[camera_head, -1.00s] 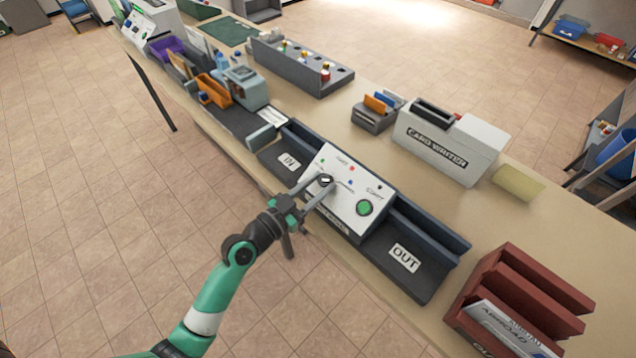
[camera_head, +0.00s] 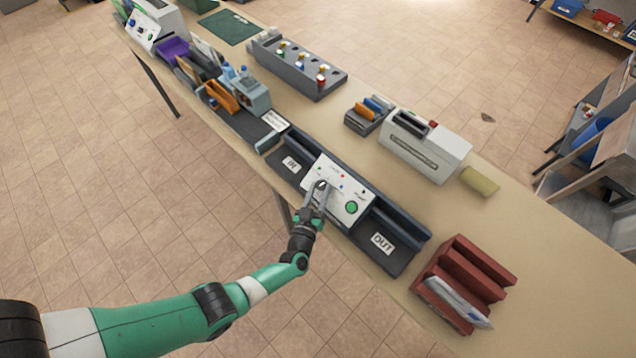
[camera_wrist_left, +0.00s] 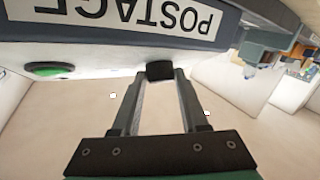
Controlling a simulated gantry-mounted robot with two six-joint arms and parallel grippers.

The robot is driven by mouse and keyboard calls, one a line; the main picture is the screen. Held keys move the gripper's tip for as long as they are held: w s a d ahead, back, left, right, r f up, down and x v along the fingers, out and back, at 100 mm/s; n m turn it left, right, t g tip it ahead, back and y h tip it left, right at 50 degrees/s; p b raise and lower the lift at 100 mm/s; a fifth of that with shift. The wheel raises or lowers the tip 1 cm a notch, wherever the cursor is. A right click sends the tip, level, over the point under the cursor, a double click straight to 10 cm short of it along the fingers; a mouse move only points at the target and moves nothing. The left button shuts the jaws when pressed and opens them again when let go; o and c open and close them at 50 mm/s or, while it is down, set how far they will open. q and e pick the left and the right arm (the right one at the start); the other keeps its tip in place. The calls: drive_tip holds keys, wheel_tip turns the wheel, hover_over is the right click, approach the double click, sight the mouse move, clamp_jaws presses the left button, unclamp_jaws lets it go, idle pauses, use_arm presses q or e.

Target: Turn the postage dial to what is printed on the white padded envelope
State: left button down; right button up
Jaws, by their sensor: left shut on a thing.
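The postage machine's white panel (camera_head: 338,196) faces me from the near edge of the counter, with small coloured dots and a green button (camera_head: 351,207). My left gripper (camera_head: 321,188) is at the dial on that panel. In the left wrist view the black dial (camera_wrist_left: 159,71) sits between the two fingertips, and the gripper is shut on it. The POSTAGE label (camera_wrist_left: 125,14) shows upside down there. The dial's pointer and the print by the dots are too small to read. I cannot make out a white padded envelope for certain. My right gripper is not in view.
The IN tray (camera_head: 291,164) and OUT tray (camera_head: 382,244) flank the panel; both look empty. A dark red rack (camera_head: 480,262) holding a pale flat item (camera_head: 456,300) stands at the right. The card writer (camera_head: 425,150) stands behind. Open floor lies in front.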

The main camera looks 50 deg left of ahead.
use_arm(q)
drive_tip(key=n, duration=0.1)
drive_tip(key=n+g+y, duration=0.2)
drive_tip(key=shift+w+d+r, duration=0.25)
drive_tip(key=shift+r, duration=0.05)
drive_tip(key=shift+n+g+y, duration=0.6)
drive_tip(key=shift+n+g, duration=0.5)
drive_tip(key=shift+n, duration=0.2)
drive_tip(key=shift+c, duration=2.2)
unclamp_jaws()
